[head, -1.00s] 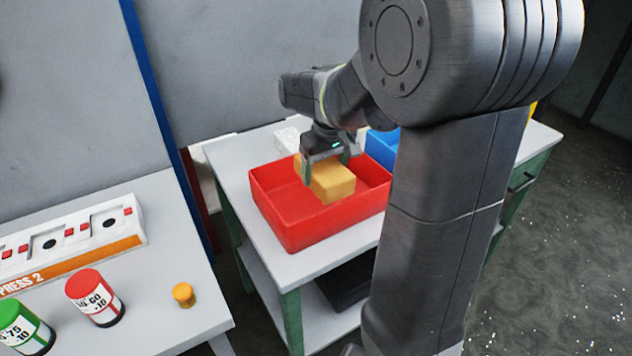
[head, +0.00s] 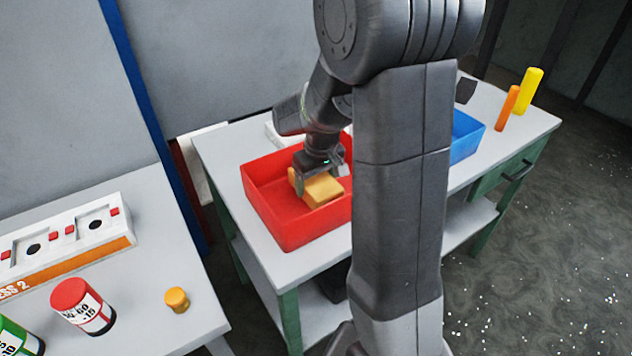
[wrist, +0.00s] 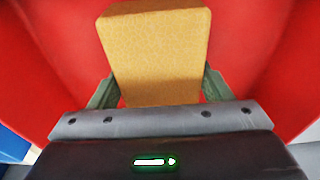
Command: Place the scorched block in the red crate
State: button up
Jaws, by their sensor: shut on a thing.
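The scorched block (head: 323,191) is a yellow-orange foam block with a browner tint on one side in the head view. My gripper (head: 317,180) is shut on it, with a finger on either side. The block is inside the outline of the red crate (head: 283,228), low between its walls; I cannot tell whether it touches the floor. In the wrist view the block (wrist: 157,50) sits between the fingers (wrist: 160,95), with the red crate (wrist: 45,60) all around it. The crate's right end is hidden behind my arm in the head view.
The crate stands on a grey table (head: 220,150) beside a blue crate (head: 466,135), partly hidden by my arm. Yellow (head: 526,90) and orange (head: 508,107) cylinders stand at the right.

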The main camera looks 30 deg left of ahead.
aim_at(320, 183)
jog(key=shift+f, duration=0.35)
jog(key=shift+f, duration=0.2)
jog(key=o, duration=1)
jog(key=shift+c, duration=0.2)
jog(key=shift+r, duration=0.1)
notch_tip(320, 183, up, 12)
jog(key=d, duration=0.1)
jog(key=shift+s+d, duration=0.3)
jog(key=shift+s, duration=0.1)
